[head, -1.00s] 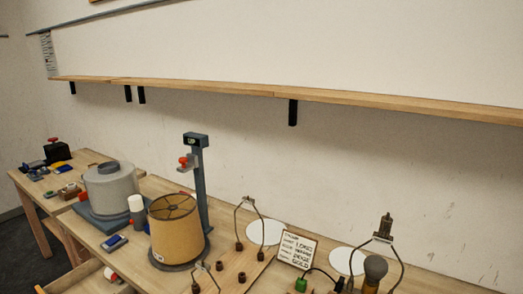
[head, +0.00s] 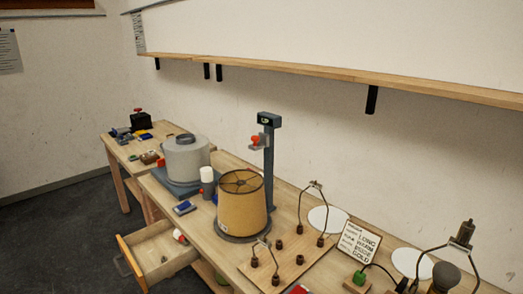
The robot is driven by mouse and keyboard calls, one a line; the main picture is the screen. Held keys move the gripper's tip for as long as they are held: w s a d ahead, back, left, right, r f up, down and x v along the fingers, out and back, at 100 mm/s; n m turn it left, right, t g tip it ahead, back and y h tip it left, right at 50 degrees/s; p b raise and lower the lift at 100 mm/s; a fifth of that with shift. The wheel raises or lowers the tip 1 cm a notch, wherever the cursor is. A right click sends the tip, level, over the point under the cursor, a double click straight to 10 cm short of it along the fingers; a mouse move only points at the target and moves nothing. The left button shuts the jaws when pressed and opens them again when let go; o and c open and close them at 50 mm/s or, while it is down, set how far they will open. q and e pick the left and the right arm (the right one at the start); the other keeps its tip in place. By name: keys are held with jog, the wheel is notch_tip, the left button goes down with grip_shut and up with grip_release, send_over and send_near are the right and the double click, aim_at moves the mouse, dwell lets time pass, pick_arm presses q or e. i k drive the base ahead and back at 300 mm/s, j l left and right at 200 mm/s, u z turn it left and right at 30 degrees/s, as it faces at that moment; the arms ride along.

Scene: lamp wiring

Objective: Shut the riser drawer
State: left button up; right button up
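The riser drawer (head: 132,266) stands pulled out from the front of the wooden bench, at the lower left of the head view. It is a light wooden box with an orange-edged front and a dark handle (head: 122,265) on its outer face. A small white and red item (head: 180,236) is inside it, near the bench. Neither of my grippers shows in the head view.
On the bench (head: 232,165) stand a grey drum (head: 187,158), a tan lampshade (head: 242,208), a grey post (head: 269,165) and a wooden board with lamp harps (head: 290,258). A second table (head: 172,129) is farther back. Dark floor (head: 60,235) lies open left of the drawer.

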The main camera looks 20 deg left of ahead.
aim_at(143, 250)
jog(key=u, duration=1.55)
